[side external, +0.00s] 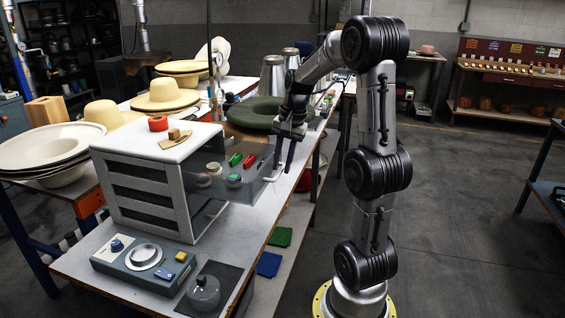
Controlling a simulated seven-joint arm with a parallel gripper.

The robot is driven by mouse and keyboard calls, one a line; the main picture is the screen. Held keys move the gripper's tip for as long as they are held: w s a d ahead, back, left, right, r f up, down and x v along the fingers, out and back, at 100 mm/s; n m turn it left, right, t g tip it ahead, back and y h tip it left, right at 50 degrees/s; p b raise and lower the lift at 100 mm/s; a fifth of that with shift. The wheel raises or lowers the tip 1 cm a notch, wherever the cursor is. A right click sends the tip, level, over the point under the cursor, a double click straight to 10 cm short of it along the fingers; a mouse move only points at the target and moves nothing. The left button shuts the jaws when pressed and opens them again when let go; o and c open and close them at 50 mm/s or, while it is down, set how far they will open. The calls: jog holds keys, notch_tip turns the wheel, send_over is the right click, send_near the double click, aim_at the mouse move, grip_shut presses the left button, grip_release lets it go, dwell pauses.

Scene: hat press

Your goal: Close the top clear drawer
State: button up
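The top clear drawer (222,192) is pulled out to the right from a white cabinet (150,157) with dark fronts below. Its see-through walls show small round jars (214,168), a green item (235,159) and a red item (250,160) inside. My gripper (283,170) points down at the drawer's outer right end, close to its pale handle (271,179). Its two dark fingers look apart with a gap between them. I cannot tell whether a finger touches the handle or the drawer front.
A red tape roll (158,124) and small blocks (174,134) sit on the cabinet. A dark green hat (256,112) lies behind the drawer.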

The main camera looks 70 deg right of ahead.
grip_shut()
dwell(1.4)
